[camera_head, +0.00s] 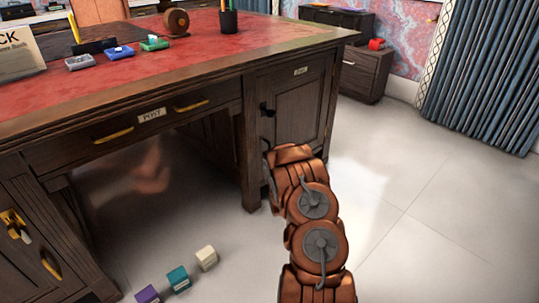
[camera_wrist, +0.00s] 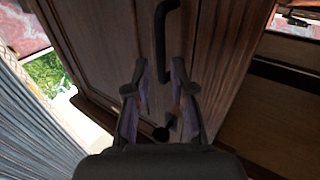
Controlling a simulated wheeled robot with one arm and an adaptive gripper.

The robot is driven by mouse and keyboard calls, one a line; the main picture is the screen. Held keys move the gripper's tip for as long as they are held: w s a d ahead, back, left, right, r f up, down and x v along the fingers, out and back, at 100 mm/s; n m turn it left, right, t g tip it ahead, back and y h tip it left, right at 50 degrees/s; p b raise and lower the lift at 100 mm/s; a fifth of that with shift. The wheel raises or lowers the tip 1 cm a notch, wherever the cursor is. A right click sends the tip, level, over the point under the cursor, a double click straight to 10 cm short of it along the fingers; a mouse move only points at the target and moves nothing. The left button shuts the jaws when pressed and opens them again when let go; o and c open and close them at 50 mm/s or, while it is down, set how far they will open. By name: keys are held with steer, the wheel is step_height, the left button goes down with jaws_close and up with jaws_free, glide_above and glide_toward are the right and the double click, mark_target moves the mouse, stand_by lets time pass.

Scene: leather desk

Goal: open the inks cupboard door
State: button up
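The inks cupboard door (camera_head: 299,108) is the dark wooden panel in the desk's right pedestal, with a small label (camera_head: 300,71) near its top. It looks shut. A black handle (camera_head: 266,109) is at its left edge. In the wrist view, the dark bar handle (camera_wrist: 161,40) runs down the picture, its lower end between my fingertips. My gripper (camera_wrist: 159,72) is open, with one finger on each side of that end; I cannot tell whether they touch it. In the head view my arm's wrist mostly hides the gripper, just below the handle.
The desk's red leather top (camera_head: 185,50) holds several small items. A post drawer (camera_head: 150,117) is left of the cupboard. Purple (camera_head: 148,295), teal (camera_head: 178,277) and white (camera_head: 206,257) blocks lie on the floor. The floor right of the desk (camera_head: 390,170) is clear.

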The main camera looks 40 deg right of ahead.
steer(key=shift+b+x, duration=1)
steer(key=shift+x, duration=1.9)
steer(key=shift+c, duration=0.2)
jaws_close()
